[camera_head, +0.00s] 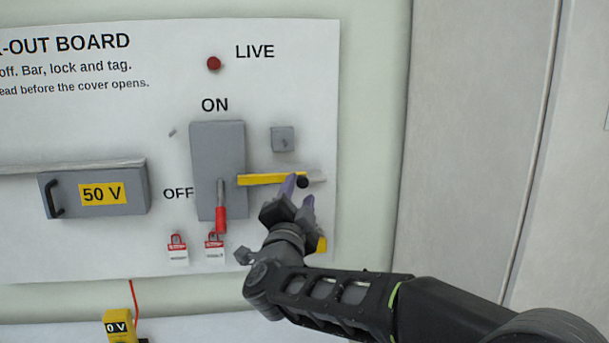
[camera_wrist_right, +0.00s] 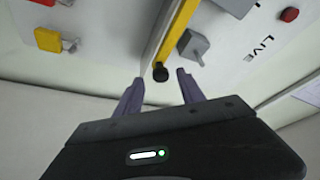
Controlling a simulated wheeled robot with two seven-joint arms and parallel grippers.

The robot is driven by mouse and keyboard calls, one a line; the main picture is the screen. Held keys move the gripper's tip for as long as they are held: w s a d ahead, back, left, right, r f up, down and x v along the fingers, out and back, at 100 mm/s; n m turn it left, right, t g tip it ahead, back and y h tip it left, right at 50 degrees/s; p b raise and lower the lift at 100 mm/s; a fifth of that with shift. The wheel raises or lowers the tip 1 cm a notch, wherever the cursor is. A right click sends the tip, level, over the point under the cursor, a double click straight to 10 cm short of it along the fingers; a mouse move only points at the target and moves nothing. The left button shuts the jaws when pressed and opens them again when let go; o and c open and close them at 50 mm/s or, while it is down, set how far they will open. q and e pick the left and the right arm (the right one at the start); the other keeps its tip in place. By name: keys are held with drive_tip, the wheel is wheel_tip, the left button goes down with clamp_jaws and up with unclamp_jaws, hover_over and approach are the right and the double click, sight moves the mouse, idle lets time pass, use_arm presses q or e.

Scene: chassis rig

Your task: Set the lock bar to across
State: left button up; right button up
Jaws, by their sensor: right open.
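The yellow lock bar (camera_head: 266,179) lies roughly level on the board, its left end over the right edge of the grey switch box (camera_head: 205,148). A black knob (camera_head: 303,182) sits at its right end. The switch's red-tipped lever (camera_head: 221,215) points down toward OFF. My right gripper (camera_head: 300,190) is open at the knob. In the right wrist view, the knob (camera_wrist_right: 160,73) shows just ahead of and between the open fingertips (camera_wrist_right: 158,82), with the bar (camera_wrist_right: 175,40) running away behind it. I cannot tell whether a finger touches the knob. My left gripper is not in view.
A grey block (camera_head: 283,139) stands out above the bar. A 50 V box (camera_head: 97,191) with a black handle is at left. A red LIVE lamp (camera_head: 214,63) is above. A yellow meter (camera_head: 120,325) is at lower left.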

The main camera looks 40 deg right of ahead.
sight(301, 184)
drive_tip(key=p+x, duration=0.2)
drive_tip(key=x, duration=0.4)
drive_tip(key=shift+r, duration=0.1)
drive_tip(key=shift+w+d+r, duration=0.1)
drive_tip(key=shift+w+d, duration=0.3)
drive_tip(key=shift+d, duration=0.05)
clamp_jaws()
drive_tip(key=shift+a+r, duration=0.1)
idle(0.8)
